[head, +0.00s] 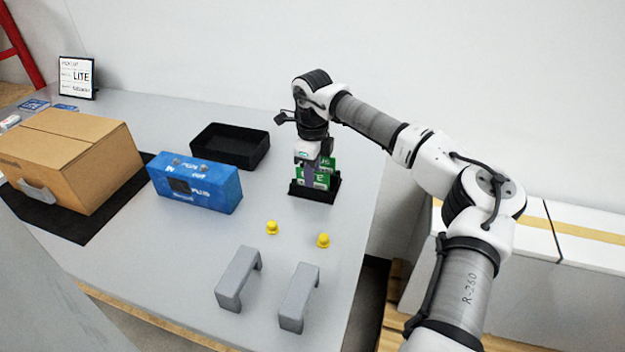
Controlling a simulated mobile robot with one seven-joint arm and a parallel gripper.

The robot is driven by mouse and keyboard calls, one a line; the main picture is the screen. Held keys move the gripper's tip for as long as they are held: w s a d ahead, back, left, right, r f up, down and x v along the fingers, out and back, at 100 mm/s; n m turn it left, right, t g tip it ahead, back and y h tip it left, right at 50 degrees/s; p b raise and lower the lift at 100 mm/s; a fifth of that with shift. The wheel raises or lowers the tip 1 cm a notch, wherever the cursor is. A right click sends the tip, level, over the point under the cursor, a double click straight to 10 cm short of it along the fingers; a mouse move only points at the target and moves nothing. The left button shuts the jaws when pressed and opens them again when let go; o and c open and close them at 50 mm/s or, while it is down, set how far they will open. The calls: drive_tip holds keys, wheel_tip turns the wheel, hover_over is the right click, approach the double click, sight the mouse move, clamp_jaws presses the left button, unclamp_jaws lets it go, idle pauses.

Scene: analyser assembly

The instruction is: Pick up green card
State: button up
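Green cards (324,176) with white lettering stand upright in a small black holder (328,193) at the right of the table. My gripper (308,172) points down right over the holder, in front of the cards and overlapping them in this view. It hides part of the green cards. I cannot tell whether its fingers are open or closed on a card, or whether they touch one.
A black tray (262,152) and a blue box (197,184) stand left of the holder. A cardboard box (88,150) sits on a black mat (122,204) further left. Yellow knobs (272,227) and grey handles (298,300) lie in front. The table's right edge is close.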

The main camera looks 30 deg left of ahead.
drive_tip(key=shift+f, duration=0.1)
drive_tip(key=shift+c, duration=0.4)
clamp_jaws()
